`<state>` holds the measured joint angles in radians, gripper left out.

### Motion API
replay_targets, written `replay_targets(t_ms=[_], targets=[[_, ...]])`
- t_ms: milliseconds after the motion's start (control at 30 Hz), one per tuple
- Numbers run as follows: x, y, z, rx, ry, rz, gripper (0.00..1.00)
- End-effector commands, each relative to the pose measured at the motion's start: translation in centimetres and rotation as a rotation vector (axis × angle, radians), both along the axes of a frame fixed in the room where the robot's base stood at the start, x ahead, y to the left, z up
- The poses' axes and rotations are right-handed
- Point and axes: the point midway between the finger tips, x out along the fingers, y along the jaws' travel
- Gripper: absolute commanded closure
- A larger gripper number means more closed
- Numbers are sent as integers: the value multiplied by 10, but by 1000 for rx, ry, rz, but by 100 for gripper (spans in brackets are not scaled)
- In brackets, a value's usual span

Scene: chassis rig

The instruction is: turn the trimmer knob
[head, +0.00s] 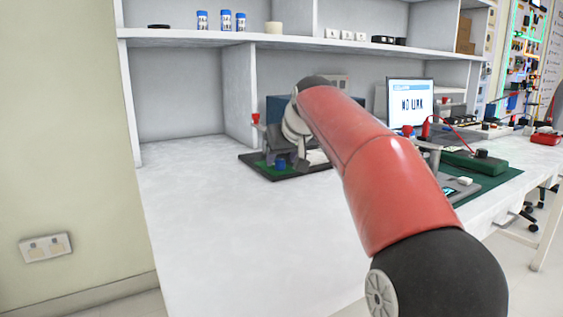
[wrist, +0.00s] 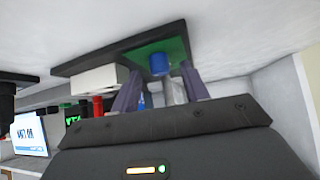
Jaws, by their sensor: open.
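The trimmer knob appears to be the small blue cylinder (head: 281,165) standing on a green board on a dark base plate (head: 247,158). In the wrist view, which is turned over, the blue knob (wrist: 159,64) shows between the tips of my two fingers, with a gap on each side. My gripper (wrist: 160,74) is open and empty. I cannot tell whether the fingertips reach down beside the knob or stop short of it. In the head view my red arm and gripper hide much of the rig around the knob.
A white block (wrist: 92,79) stands on the base plate near one finger. A monitor (head: 410,102) reading "NO LINK" and a green box (head: 474,161) stand to the right. A shelf (head: 190,38) runs above the bench. The white bench (head: 215,220) is clear in front and left.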

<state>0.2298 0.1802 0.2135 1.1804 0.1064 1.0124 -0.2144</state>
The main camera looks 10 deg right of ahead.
Motion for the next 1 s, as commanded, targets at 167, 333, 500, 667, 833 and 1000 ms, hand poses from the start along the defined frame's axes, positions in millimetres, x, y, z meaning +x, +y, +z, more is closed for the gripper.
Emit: replay_targets(t_ms=[167,333,500,667,833,1000], targets=[[9,1,-9,-1,-1,0,55],[10,2,-10,-1,-1,0,55],[10,2,-10,-1,-1,0,64],[10,2,-10,-1,-1,0,85],[10,1,-10,-1,-1,1,100],[11,-1,-9,0,3,66,100]])
